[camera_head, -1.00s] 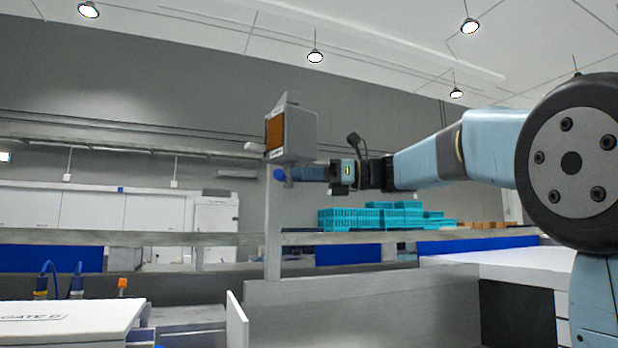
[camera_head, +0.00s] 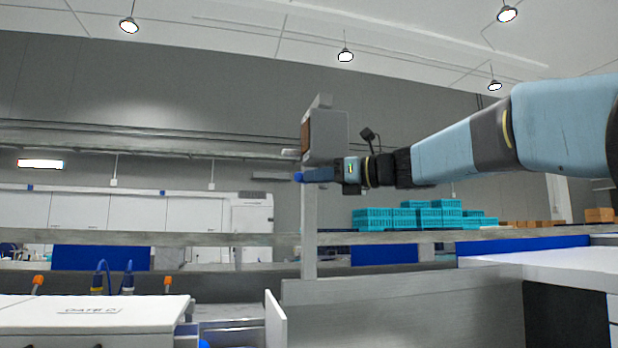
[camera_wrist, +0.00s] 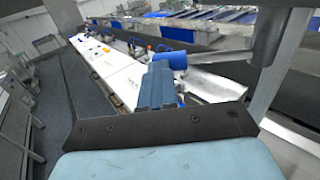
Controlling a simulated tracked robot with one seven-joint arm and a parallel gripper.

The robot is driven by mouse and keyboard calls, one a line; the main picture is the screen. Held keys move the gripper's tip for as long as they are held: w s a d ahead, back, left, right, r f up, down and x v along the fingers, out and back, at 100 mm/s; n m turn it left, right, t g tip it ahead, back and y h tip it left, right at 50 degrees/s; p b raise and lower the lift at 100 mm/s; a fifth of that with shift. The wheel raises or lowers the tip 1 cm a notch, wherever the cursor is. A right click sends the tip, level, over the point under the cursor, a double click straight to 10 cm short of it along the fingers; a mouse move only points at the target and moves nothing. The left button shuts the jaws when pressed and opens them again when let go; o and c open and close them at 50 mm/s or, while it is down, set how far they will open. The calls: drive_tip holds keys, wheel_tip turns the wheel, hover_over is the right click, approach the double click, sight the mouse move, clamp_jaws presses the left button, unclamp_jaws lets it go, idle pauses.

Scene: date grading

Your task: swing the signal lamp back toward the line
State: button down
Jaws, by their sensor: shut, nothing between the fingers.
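The signal lamp (camera_head: 328,138) is a grey box on a grey post (camera_head: 309,235). Its orange-brown face (camera_head: 305,137) shows as a narrow strip turned to the left. A blue knob (camera_head: 298,177) sits below the box; in the wrist view the blue knob (camera_wrist: 178,60) ends a grey bar by a grey cylinder (camera_wrist: 267,38). My gripper (camera_head: 312,175) is shut and empty, reaching in from the right just under the box, its tip at the knob. In the wrist view my gripper (camera_wrist: 160,68) lies against or very close to the knob; I cannot tell whether they touch.
Teal crates (camera_head: 425,217) stand on a shelf behind my arm. A grey rail (camera_head: 200,239) crosses behind the post. A white box (camera_head: 95,313) is at lower left and a white counter (camera_head: 545,258) at right. Air left of the lamp looks clear.

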idle(0.3)
drive_tip(key=s+v, duration=0.1)
drive_tip(key=v, duration=1.3)
drive_tip(key=shift+s+a, duration=0.2)
drive_tip(key=shift+a, duration=0.1)
drive_tip(key=s+d+f+n+g+h, duration=0.1)
drive_tip(key=s+f+n+h, duration=0.4)
drive_tip(key=f, duration=0.7)
drive_tip(key=s+d+f+n+h, duration=0.1)
drive_tip(key=s+f+n+h, duration=0.35)
drive_tip(key=f, duration=0.75)
drive_tip(key=s+d+f+n+h, duration=0.3)
drive_tip(key=f+n, duration=0.3)
drive_tip(key=f, duration=0.2)
drive_tip(key=s+d+f+n+h, duration=0.4)
drive_tip(key=s+d+f+n, duration=0.1)
drive_tip(key=s+f+n, duration=0.1)
drive_tip(key=shift+d+f+n, duration=0.35)
drive_tip(key=shift+f+n, duration=0.2)
drive_tip(key=shift+f, duration=0.45)
drive_tip(key=c, duration=1.8)
unclamp_jaws()
